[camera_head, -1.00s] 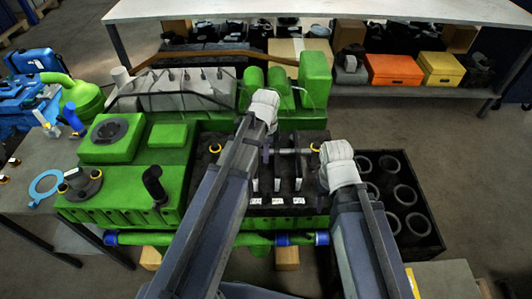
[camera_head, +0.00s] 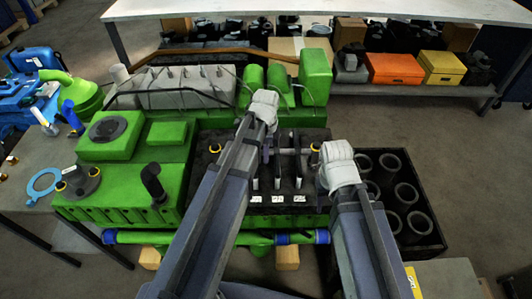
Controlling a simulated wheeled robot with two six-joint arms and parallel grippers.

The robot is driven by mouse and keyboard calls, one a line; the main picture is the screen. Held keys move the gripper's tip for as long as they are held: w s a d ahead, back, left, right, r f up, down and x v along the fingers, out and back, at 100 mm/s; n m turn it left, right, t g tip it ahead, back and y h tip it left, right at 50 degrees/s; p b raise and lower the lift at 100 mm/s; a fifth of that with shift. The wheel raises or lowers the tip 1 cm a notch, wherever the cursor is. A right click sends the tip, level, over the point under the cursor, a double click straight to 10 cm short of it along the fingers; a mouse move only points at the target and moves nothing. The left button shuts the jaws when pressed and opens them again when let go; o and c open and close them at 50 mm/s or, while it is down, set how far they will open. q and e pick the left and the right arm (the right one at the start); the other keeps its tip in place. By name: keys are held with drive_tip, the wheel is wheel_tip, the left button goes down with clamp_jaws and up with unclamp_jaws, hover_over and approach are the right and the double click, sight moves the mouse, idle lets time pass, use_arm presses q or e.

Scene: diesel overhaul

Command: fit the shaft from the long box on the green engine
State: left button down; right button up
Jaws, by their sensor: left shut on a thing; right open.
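The green engine (camera_head: 120,203) stands in the middle with a dark open bay (camera_head: 290,207) on its right side. What looks like the shaft (camera_head: 283,152) is a dark piece over the bay, largely hidden by my arms. Yellow rings show at the bay's left (camera_head: 215,149) and right; I cannot tell whether they belong to it. My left gripper (camera_head: 268,152) is shut on the dark piece over the bay; its fingertips are mostly hidden. My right gripper (camera_head: 316,160) is open near the bay's right edge, its fingers largely hidden behind its wrist. I cannot make out the long box.
A black crate (camera_head: 437,236) with several grey cylinders stands right of the engine. A workbench (camera_head: 330,8) with orange (camera_head: 395,69) and yellow (camera_head: 441,68) boxes on its lower shelf is behind. A blue ring (camera_head: 43,184) lies on the left table. Open floor lies at the right.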

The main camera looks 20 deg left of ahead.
use_arm(q)
drive_tip(key=c, duration=0.6)
unclamp_jaws()
wheel_tip(320, 180, up, 8)
drive_tip(key=p, duration=0.7)
drive_tip(key=shift+p, duration=0.4)
